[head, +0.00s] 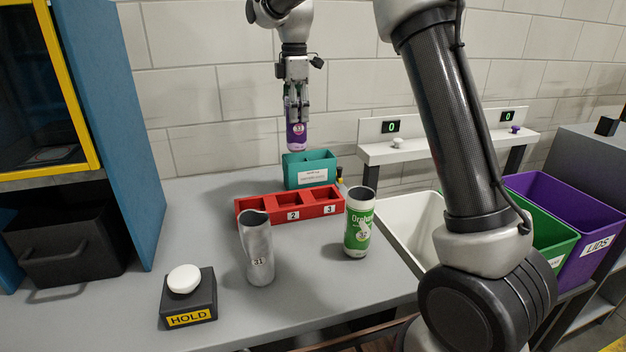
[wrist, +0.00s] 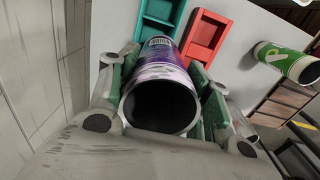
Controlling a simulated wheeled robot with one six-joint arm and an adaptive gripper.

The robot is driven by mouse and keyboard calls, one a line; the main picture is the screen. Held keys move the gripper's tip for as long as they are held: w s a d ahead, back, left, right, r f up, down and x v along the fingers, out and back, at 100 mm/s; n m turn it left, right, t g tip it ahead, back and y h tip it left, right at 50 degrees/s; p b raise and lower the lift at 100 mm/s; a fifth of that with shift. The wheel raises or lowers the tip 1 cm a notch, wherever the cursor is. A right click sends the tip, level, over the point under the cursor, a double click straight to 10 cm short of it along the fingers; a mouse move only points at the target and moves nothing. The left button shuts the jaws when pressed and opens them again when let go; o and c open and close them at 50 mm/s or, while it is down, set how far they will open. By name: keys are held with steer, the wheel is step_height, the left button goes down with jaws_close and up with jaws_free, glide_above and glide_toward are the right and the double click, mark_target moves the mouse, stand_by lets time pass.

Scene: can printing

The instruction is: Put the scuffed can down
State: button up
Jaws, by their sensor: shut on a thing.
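My gripper (head: 294,106) is shut on a purple can (head: 297,136) with a round white number mark. It holds the can upright, in the air by the back wall, above the teal two-slot holder (head: 296,177). In the wrist view the purple can (wrist: 166,68) sits between the fingers, its open dark mouth towards the camera and pale patches on its label. A plain silver can (head: 257,250) marked 31 and a green can (head: 359,228) with a white slanting band stand on the grey table. I cannot tell for sure which can the task calls scuffed.
A red tray (head: 265,205) with numbered slots lies in front of the teal holder. A HOLD block (head: 188,301) with a white button stands front left. White (head: 404,215), green (head: 556,254) and purple (head: 560,199) bins are right of the table. Left of the red tray is clear.

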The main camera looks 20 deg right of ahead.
mark_target(297, 146)
steer(key=f, duration=0.3)
steer(key=w+f, duration=0.1)
steer(key=f, duration=0.2)
steer(key=shift+w+d, duration=0.2)
steer(key=shift+f, duration=2)
steer(key=shift+f, duration=0.2)
steer(key=shift+f, duration=0.35)
steer(key=o, duration=0.7)
step_height(297, 146, up, 13)
steer(key=shift+r, duration=0.15)
